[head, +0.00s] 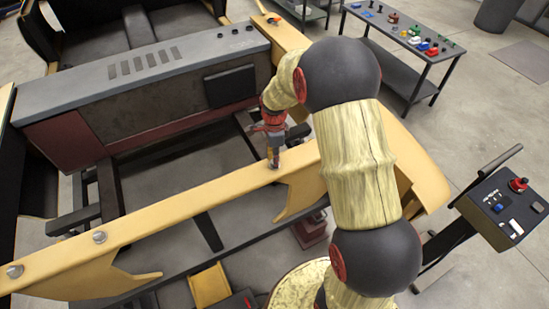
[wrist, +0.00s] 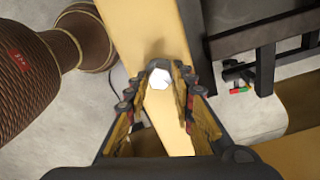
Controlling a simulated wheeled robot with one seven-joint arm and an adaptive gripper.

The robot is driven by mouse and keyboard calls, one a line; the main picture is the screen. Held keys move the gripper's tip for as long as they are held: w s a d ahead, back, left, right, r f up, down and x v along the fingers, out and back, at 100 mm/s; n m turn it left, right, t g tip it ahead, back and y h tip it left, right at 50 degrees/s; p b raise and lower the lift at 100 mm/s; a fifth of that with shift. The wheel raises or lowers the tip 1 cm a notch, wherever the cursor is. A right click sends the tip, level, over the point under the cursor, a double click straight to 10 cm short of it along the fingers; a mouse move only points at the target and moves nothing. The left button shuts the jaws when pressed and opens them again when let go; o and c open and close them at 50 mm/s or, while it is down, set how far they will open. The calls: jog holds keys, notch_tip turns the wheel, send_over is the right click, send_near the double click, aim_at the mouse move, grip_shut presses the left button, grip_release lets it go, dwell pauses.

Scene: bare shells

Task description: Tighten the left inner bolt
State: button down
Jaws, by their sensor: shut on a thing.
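A tan beam (head: 180,212) runs across the head view, with two silver bolts (head: 99,237) (head: 15,271) standing on its left part. My gripper (head: 274,162) points down at the beam farther right. In the wrist view the fingers of my gripper (wrist: 164,72) are closed around a pale bolt head (wrist: 159,79) on the tan beam (wrist: 145,30). The fingers touch both sides of that bolt. In the head view this bolt is hidden behind the fingers.
A grey panelled box (head: 150,70) lies behind the beam. A dark work table (head: 400,35) with small coloured parts stands at the back right. A control stand (head: 505,205) with a red knob is at the right. Open floor lies between them.

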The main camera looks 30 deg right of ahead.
jog(key=m, duration=0.5)
jog(key=shift+w+d+r+m, duration=0.1)
jog(key=shift+w+r+m, duration=0.2)
jog(key=shift+m, duration=0.1)
dwell(0.4)
jog(key=c, duration=1.9)
grip_release()
jog(key=o, duration=0.4)
jog(key=shift+s+f, duration=0.2)
notch_tip(320, 180, up, 12)
